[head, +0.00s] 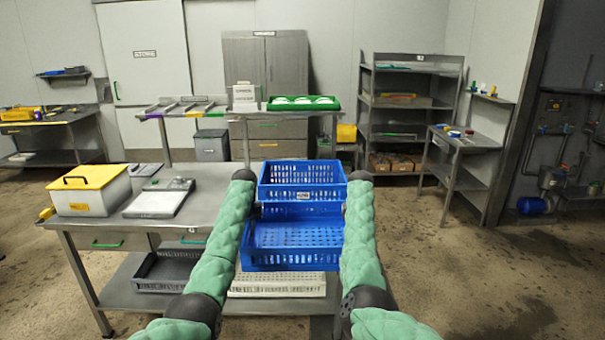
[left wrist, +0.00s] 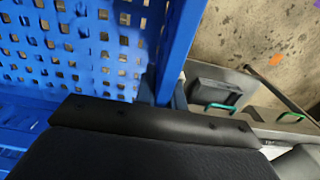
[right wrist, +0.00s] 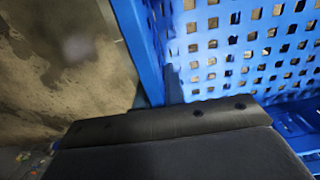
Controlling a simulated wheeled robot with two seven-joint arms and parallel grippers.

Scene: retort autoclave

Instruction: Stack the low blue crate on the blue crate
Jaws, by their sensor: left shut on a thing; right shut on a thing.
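The low blue crate (head: 292,260) is the nearer, shallow one with a perforated floor, held level between my two arms at the table's front edge. Its perforated blue surface fills much of the left wrist view (left wrist: 75,45) and the right wrist view (right wrist: 240,45). The blue crate (head: 303,192) stands just behind it, open at the top, its lower front partly hidden. My left gripper (head: 256,211) is shut on the low crate's left side. My right gripper is shut on its right side; its fingers are mostly hidden behind the arm in the head view, and its dark body (right wrist: 170,125) shows in the right wrist view.
The steel table (head: 215,205) also carries a yellow-lidded box (head: 90,190) and a flat scale-like device (head: 160,200) at left. A white crate (head: 278,285) and a dark crate (head: 165,270) are on the lower shelf. Open floor lies to the right.

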